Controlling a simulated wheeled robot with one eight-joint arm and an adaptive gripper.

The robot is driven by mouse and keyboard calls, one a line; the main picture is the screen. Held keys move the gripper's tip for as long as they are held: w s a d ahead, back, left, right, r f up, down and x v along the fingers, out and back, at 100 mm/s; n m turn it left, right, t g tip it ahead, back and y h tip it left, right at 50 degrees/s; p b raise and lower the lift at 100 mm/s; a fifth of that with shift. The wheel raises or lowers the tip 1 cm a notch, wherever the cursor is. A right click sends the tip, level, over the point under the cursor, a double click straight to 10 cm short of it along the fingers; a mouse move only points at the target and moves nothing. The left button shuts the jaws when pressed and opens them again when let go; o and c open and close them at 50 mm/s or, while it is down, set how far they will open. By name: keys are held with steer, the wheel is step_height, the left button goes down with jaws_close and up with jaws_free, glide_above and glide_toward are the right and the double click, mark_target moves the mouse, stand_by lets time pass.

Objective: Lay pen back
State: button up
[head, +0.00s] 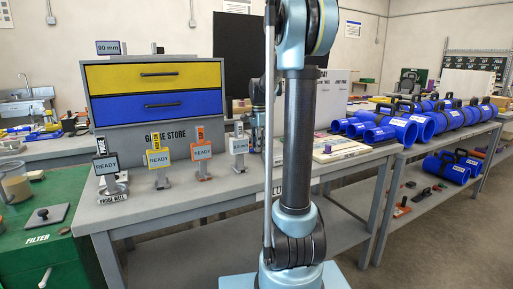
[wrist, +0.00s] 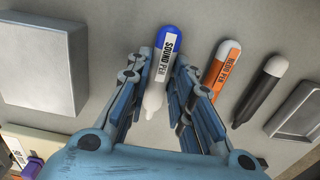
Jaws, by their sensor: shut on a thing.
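The sound pen (wrist: 161,62), with a blue cap end, a white label reading SOUND PEN and a pale tip, shows in the middle of the wrist view. My gripper (wrist: 163,70) is shut on it, one finger on each side. The blue end points away from my wrist and the pale tip towards it. I cannot tell whether the pen touches the grey surface (wrist: 100,20) below. To its right lie an orange-labelled pen (wrist: 221,72) and a black pen with a white end (wrist: 261,90). In the head view my arm hides the gripper and pens.
A grey block (wrist: 40,62) is left of the pen and a shallow grey tray (wrist: 298,108) is at right in the wrist view. In the head view, a drawer unit (head: 155,90) and several READY stands (head: 158,159) occupy the bench (head: 225,190); blue pipes (head: 400,127) lie right.

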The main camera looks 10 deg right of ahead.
steer(key=shift+f, duration=0.2)
steer(key=o, duration=0.8)
steer(key=shift+o, duration=0.2)
